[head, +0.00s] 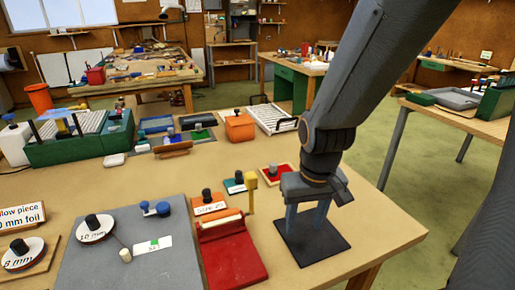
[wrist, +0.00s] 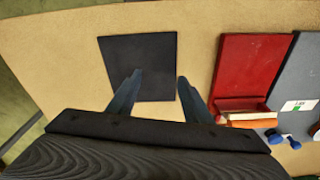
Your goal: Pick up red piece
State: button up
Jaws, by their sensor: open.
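A small red piece (head: 270,178) with a grey knob (head: 273,168) lies on a light wooden tray on the bench in the head view, just left of my gripper and farther back. I do not see it in the wrist view. My gripper (head: 307,224) points down over a dark square mat (head: 329,250), its fingers apart with nothing between them. In the wrist view, the open fingers (wrist: 159,77) show against the same mat (wrist: 137,48).
A red sloped stand (head: 235,258) with a pale roller is left of the mat; it also shows in the wrist view (wrist: 248,65). Near the red piece are a yellow post (head: 250,190) and knobbed pieces. A white rack (head: 270,118) stands behind. The bench's right edge is close.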

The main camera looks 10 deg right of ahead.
aim_at(275, 172)
jog(key=k, duration=1.15)
jog(key=z, duration=0.65)
jog(key=i, duration=1.3)
jog(key=u, duration=0.65)
